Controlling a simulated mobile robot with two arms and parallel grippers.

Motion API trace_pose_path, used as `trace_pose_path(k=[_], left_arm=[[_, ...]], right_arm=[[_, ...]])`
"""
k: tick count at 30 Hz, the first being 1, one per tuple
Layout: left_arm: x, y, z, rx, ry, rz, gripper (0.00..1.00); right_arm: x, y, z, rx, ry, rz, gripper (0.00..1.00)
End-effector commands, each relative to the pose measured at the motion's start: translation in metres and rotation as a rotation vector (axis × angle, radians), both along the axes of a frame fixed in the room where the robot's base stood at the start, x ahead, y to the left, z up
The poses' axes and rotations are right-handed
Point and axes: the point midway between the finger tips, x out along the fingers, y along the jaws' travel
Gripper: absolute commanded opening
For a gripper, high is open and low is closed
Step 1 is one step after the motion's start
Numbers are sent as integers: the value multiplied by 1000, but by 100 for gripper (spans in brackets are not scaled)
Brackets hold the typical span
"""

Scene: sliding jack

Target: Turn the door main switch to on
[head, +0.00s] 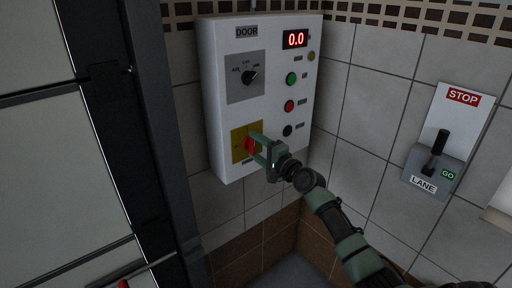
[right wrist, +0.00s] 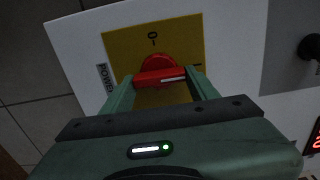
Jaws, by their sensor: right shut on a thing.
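The door main switch (head: 249,145) is a red rotary knob on a yellow plate (head: 237,153) at the lower left of the white DOOR box (head: 228,116). My right gripper (head: 255,148) is shut on the knob's grip bar. In the right wrist view the red knob (right wrist: 157,64) sits between the two green fingers (right wrist: 160,78). Its white stripe points right, roughly toward the "I" mark; the "0" mark is above the knob. A POWER label stands beside the yellow plate (right wrist: 120,42). My left gripper is out of view.
The box also carries a black selector dial (head: 249,76), a red "0.0" display (head: 295,39) and green, red and black buttons. A grey LANE lever box (head: 432,165) with a STOP sign hangs on the right wall. A dark door frame (head: 130,120) stands left.

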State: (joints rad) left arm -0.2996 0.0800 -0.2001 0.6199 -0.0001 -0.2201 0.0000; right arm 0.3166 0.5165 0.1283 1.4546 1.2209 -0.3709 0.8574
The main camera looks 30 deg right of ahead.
Motion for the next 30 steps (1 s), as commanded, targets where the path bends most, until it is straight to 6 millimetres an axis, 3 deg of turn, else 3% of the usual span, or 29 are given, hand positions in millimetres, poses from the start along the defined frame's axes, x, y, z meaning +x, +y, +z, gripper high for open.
trace_pose_path(k=[1,2,3,4,14,30], left_arm=[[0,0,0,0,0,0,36],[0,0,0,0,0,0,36],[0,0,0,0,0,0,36],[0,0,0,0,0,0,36],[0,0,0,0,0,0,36],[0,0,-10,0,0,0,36]], right_arm=[[0,-1,0,4,-1,-1,19],[0,-1,0,4,-1,-1,67],[0,-1,0,4,-1,-1,78],[0,-1,0,3,-1,-1,81],[-2,0,0,1,0,0,81],[-75,-7,-1,1,0,-1,81]])
